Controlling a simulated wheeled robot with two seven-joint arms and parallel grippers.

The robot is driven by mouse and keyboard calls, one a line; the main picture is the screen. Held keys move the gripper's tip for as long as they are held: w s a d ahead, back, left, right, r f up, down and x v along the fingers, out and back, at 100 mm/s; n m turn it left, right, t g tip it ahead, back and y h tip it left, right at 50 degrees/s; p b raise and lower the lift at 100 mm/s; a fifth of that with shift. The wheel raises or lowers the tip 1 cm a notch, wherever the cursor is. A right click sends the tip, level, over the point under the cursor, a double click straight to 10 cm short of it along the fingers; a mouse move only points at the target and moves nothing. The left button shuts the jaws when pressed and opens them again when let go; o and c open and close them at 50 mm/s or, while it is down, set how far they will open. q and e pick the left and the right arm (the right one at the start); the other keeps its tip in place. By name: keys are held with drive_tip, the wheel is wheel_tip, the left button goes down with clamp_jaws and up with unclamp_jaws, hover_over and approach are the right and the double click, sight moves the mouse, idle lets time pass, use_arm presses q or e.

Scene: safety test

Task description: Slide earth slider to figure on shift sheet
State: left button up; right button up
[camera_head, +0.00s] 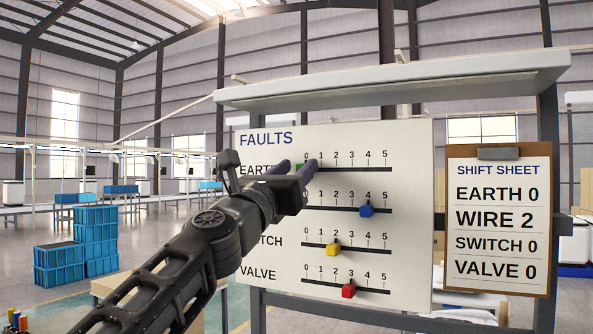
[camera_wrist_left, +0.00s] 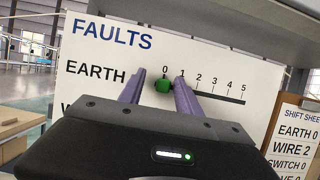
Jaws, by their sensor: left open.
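The white FAULTS board (camera_head: 345,140) has a row of sliders on scales from 0 to 5. The green earth slider (camera_wrist_left: 163,86) stands at the 0 mark in the left wrist view; in the head view only a bit of it (camera_head: 300,167) shows. My left gripper (camera_head: 295,167) is open, its purple fingers on either side of the green slider; contact cannot be told. The blue slider (camera_head: 366,210) is at about 4, the yellow one (camera_head: 333,249) at about 2, the red one (camera_head: 348,290) at about 3. The shift sheet (camera_head: 497,218) reads EARTH 0, WIRE 2, SWITCH 0, VALVE 0.
A grey shelf (camera_head: 400,80) juts out above the board. Dark posts of the frame stand beside the shift sheet. Blue crates (camera_head: 60,264) are stacked far back on the left. My left arm covers part of the WIRE and SWITCH labels.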

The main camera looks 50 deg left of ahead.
use_arm(q)
drive_tip(key=shift+d, duration=0.1)
drive_tip(key=b+v, duration=0.1)
drive_tip(key=v, duration=0.6)
drive_tip(key=shift+s, duration=0.3)
drive_tip(key=shift+d+f, duration=0.1)
